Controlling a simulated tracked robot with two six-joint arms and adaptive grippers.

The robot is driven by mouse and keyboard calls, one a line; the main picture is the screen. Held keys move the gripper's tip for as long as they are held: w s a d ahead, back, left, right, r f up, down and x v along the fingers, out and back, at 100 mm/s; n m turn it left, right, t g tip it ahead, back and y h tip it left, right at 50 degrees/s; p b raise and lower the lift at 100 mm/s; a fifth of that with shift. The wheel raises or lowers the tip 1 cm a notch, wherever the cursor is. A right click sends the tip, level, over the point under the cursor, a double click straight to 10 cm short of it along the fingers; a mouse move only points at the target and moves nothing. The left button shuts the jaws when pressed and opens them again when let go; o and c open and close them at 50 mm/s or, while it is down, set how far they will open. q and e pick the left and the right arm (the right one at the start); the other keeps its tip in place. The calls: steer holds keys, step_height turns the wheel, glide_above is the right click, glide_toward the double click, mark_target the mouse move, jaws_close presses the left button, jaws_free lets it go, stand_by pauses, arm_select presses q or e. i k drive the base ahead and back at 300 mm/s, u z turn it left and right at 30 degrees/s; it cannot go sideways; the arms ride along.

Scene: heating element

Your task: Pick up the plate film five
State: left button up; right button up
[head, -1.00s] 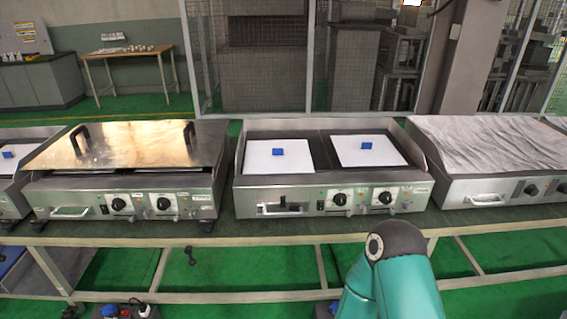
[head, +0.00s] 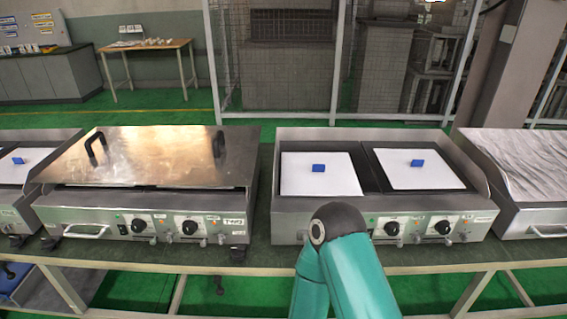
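Two white plates with small blue blocks on top lie on the open griddle in the middle: a left plate (head: 320,182) with its blue block (head: 319,168) and a right plate (head: 418,176) with its blue block (head: 417,162). Another white plate (head: 22,165) with a blue block (head: 17,160) lies on a griddle at the far left. I cannot tell which one is plate film five. My teal arm rises at the bottom centre, in front of the middle griddle; neither gripper shows.
A griddle (head: 215,204) with a shiny metal cover (head: 150,157) and two dark handles stands left of the middle griddle (head: 392,208). A griddle with a wrinkled grey covering (head: 527,165) stands at right. All stand on a long bench (head: 260,257). A mesh fence is behind.

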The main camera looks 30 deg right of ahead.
mark_target(302, 174)
steer(key=z, duration=0.05)
steer(key=i, duration=0.9)
steer(key=z, duration=0.6)
